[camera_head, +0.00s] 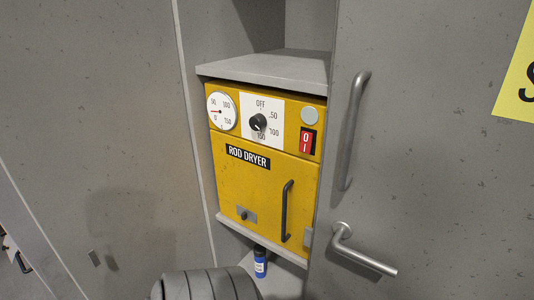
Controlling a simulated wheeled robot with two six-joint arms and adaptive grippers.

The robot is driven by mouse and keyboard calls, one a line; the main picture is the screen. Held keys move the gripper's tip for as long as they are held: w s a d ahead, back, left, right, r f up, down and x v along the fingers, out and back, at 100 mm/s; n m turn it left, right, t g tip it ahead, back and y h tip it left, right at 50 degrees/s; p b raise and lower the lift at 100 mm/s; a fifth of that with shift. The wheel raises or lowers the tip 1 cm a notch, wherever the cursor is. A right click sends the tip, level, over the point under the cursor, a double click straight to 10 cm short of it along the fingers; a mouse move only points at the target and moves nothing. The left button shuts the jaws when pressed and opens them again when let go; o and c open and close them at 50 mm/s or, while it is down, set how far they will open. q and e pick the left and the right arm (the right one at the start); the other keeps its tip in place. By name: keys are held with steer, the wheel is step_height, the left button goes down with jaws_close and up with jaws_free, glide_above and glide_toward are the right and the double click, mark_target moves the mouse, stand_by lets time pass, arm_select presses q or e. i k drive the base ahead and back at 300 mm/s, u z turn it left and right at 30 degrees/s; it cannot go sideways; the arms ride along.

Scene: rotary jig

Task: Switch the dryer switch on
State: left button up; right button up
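The dryer (227,171) is a yellow cabinet labelled "ROD DRYER", set in a recess under a grey shelf. Its switch (306,141) is a red rocker in a black frame at the upper right of the front, marked 0 at the top and I at the bottom. Which side is pressed in is too small to tell. Above it is a pale grey round lamp (310,116) that looks unlit. A black knob (258,123) sits on a white dial left of the switch. Neither gripper is in view.
A grey panel with a long vertical handle (355,130) and a lever handle (362,250) stands close to the dryer's right. The dryer door has a dark handle (286,211) and a latch (245,215). A blue bottle (260,262) stands below.

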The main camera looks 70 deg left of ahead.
mark_target(306, 138)
steer(key=k, duration=2.25)
steer(key=u, duration=0.75)
steer(key=i, duration=0.9)
steer(key=u, duration=0.6)
steer(key=i, duration=0.8)
steer(key=u, duration=0.75)
